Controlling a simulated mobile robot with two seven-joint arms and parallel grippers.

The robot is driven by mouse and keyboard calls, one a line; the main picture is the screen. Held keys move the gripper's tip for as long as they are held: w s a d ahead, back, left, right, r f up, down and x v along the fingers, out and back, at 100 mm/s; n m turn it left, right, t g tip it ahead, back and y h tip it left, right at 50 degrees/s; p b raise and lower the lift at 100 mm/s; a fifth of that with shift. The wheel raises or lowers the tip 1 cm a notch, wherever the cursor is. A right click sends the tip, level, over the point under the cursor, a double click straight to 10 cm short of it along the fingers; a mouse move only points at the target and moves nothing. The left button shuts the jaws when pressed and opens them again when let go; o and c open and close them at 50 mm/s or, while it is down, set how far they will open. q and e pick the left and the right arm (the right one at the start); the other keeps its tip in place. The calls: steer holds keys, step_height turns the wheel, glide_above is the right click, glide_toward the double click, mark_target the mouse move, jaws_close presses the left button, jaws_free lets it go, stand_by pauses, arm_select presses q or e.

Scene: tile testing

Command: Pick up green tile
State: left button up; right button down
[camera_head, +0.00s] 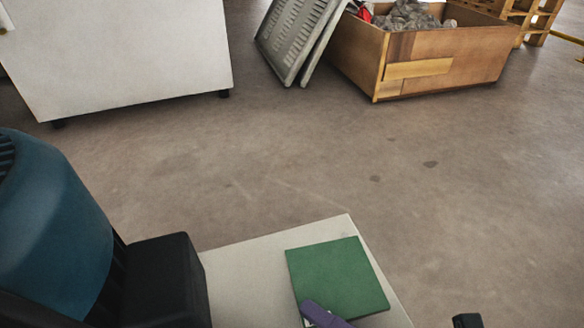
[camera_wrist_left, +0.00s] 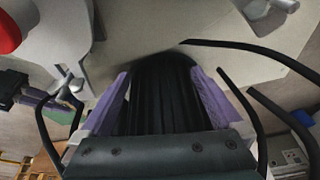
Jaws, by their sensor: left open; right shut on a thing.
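The green tile (camera_head: 337,270) is a flat square plate, seen over a pale table top (camera_head: 240,262) at the bottom of the head view. My right gripper (camera_head: 325,316) is shut on the tile's near edge; only a purple finger shows there. In the left wrist view, a purple finger and part of the green tile (camera_wrist_left: 62,116) show at the left. My left gripper (camera_wrist_left: 158,78) is open, its two purple fingers apart, and away from the tile. I cannot tell whether the tile touches the table.
A white cabinet (camera_head: 120,55) stands at the back left. A wooden crate (camera_head: 450,62) with grey lumps is at the back right, with grey slatted panels (camera_head: 295,38) leaning beside it. The floor between is clear. A red rounded thing (camera_wrist_left: 8,33) shows in the left wrist view.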

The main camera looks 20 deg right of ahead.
arm_select(q)
steer(key=shift+a, duration=0.1)
stand_by(0.7)
steer(key=shift+r, duration=0.1)
arm_select(e)
steer(key=shift+r, duration=0.1)
arm_select(q)
steer(key=shift+r+p, duration=0.25)
steer(key=shift+p, duration=0.1)
arm_select(e)
steer(key=shift+r, duration=0.3)
arm_select(q)
step_height(320, 180, up, 16)
steer(key=p, duration=1.6)
steer(key=shift+r, duration=0.2)
arm_select(e)
step_height(320, 180, up, 19)
steer(key=shift+r, duration=0.15)
